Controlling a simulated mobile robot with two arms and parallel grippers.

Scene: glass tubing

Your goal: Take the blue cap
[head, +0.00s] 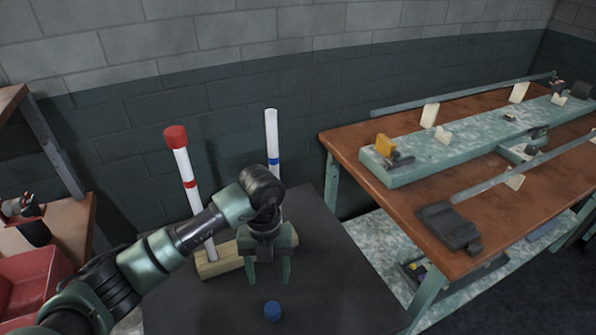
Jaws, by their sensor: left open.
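The blue cap (272,310) is a small blue cylinder on the dark table (340,290), near its front middle. My left gripper (269,279) points down above and just behind the cap in the picture, its two fingers spread and nothing between them. The cap is apart from the fingers. Behind, a white tube with a red cap (176,137) and a red band leans slightly in a wooden stand (218,264). A white tube with a blue band (272,140) stands uncapped to its right. My left arm and gripper hide part of the stand and the lower tubes.
A brown workbench (440,205) with a mottled green bed, long rods and small blocks stands to the right. A red bin (35,280) sits at the left on a wooden shelf. The dark table is clear around the cap.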

